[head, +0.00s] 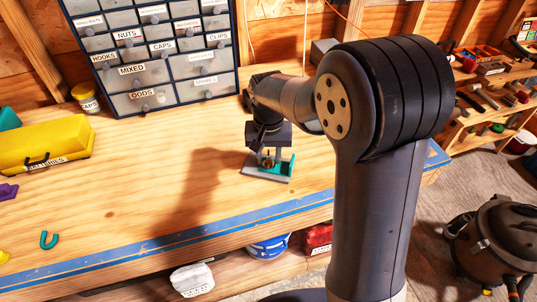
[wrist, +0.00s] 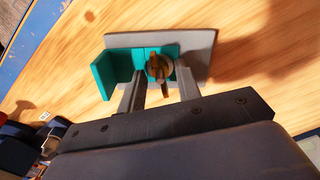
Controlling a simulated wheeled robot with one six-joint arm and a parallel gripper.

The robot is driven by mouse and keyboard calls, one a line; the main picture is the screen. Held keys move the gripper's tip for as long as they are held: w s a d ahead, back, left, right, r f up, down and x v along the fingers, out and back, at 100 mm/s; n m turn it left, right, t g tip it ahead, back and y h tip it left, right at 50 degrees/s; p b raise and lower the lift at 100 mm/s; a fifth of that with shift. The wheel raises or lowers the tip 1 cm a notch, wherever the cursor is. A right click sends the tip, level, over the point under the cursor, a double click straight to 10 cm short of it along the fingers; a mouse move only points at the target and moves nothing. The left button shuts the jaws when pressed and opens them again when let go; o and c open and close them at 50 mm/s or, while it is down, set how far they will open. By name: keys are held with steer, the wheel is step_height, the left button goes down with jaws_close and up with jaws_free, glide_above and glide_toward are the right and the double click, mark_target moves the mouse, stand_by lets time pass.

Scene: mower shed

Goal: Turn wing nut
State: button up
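A brass-brown wing nut (wrist: 159,67) sits on a teal bracket (wrist: 108,76) fixed to a grey base plate (wrist: 204,48). In the head view the base plate (head: 262,176) stands on the wooden workbench, with the teal bracket (head: 288,166) on it and the wing nut (head: 267,160) small and partly hidden. My gripper (wrist: 155,88) points at the wing nut in the wrist view. Its two fingers are apart, one on each side of the nut, with visible gaps. In the head view my gripper (head: 266,153) is just above the plate.
A drawer cabinet (head: 155,55) with labels stands at the back of the bench. A yellow case (head: 45,146), a lidded jar (head: 86,98) and a teal U-shaped piece (head: 49,240) lie to the left. Blue tape (head: 150,250) runs along the front edge. The bench left of my gripper is clear.

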mark_target(269, 157)
steer(key=shift+o, duration=0.8)
step_height(269, 157, up, 11)
steer(key=shift+f+b, duration=0.15)
steer(key=shift+b, duration=0.2)
